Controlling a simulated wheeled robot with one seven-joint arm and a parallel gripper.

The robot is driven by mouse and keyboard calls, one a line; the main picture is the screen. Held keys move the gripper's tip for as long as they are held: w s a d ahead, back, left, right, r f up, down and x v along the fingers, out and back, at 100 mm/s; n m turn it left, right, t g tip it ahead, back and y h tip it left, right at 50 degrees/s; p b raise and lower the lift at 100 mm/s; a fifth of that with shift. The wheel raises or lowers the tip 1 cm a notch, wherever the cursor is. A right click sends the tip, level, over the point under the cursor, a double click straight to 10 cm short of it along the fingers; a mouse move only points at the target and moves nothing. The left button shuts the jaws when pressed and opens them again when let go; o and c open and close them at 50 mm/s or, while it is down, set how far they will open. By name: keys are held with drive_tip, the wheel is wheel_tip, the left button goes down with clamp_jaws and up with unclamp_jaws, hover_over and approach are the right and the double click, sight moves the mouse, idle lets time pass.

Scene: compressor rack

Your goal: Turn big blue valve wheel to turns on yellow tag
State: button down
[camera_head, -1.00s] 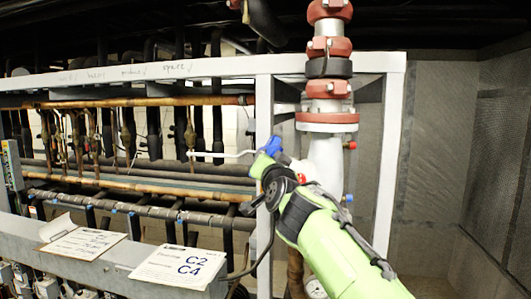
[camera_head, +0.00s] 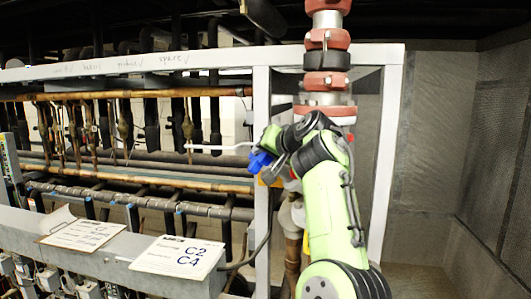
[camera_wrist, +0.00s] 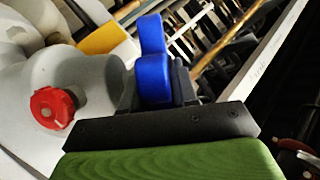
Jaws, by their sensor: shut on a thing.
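The blue valve wheel (camera_head: 261,160) is at the left of the white pipe, beside the frame's upright post. In the wrist view, the blue wheel (camera_wrist: 153,62) shows as an upright rounded piece at the black jaws. My gripper (camera_wrist: 158,92) is shut on it. In the head view, my gripper (camera_head: 275,156) reaches the wheel from the right, and my arm hides much of the valve and pipe. A yellow piece (camera_wrist: 102,37), perhaps the tag, is behind and left of the wheel in the wrist view; its writing cannot be read.
A red knob (camera_wrist: 53,108) sits on the pale pipe left of my gripper. A grey frame post (camera_head: 262,235) stands close to the wheel. A thin white rod (camera_head: 215,147) extends left. Placards (camera_head: 178,261) lie on the front beam. Open space lies at the right.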

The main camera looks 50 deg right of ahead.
drive_tip(key=shift+r, duration=0.1)
idle(0.4)
drive_tip(key=c, duration=1)
unclamp_jaws()
drive_tip(key=shift+d, duration=0.1)
drive_tip(key=shift+o, duration=0.2)
drive_tip(key=b+v, duration=0.1)
drive_tip(key=v, duration=1.4)
drive_tip(key=shift+s, duration=0.4)
